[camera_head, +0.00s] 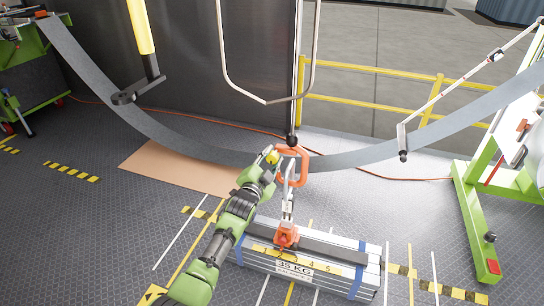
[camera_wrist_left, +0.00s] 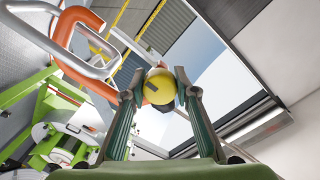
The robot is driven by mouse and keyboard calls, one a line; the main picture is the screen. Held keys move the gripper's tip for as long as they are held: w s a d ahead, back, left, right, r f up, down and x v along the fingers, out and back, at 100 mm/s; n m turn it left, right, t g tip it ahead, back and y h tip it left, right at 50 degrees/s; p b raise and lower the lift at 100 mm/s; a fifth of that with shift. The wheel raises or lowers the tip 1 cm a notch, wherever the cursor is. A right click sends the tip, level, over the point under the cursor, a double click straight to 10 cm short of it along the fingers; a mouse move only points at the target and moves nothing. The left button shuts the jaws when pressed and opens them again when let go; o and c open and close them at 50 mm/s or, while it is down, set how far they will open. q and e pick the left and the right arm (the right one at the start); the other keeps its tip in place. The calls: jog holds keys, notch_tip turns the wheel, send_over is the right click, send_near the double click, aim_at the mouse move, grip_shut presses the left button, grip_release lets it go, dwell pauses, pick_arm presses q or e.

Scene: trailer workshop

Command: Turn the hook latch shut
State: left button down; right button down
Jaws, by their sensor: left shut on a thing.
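My left gripper (camera_head: 270,158) reaches in from the lower left to the hanging hook. It is shut on a round yellow knob (camera_head: 272,156). In the left wrist view the knob (camera_wrist_left: 160,87) sits between the two fingers (camera_wrist_left: 158,92). The orange hook (camera_head: 304,166) hangs just right of the gripper, with a grey metal link (camera_head: 290,174) through it. In the wrist view the orange hook (camera_wrist_left: 68,62) and the grey link (camera_wrist_left: 40,35) are at the upper left. The latch's closure is too small to tell. My right gripper is out of view.
Below hangs a second orange fitting (camera_head: 286,237) at a strapped grey load (camera_head: 335,255) marked 35 KG. A wide grey curved band (camera_head: 150,125) spans behind the hook. A green frame (camera_head: 475,220) stands right; yellow railings (camera_head: 370,105) are behind. Floor at left is open.

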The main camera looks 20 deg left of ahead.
pick_arm(q)
jog(key=shift+f+n, duration=0.1)
jog(key=shift+n, duration=0.2)
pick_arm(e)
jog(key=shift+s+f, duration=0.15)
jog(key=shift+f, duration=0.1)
pick_arm(q)
jog(key=c, duration=1.6)
grip_release()
jog(key=s, duration=1.2)
jog(key=shift+a+r, duration=0.2)
jog(key=shift+r, duration=0.1)
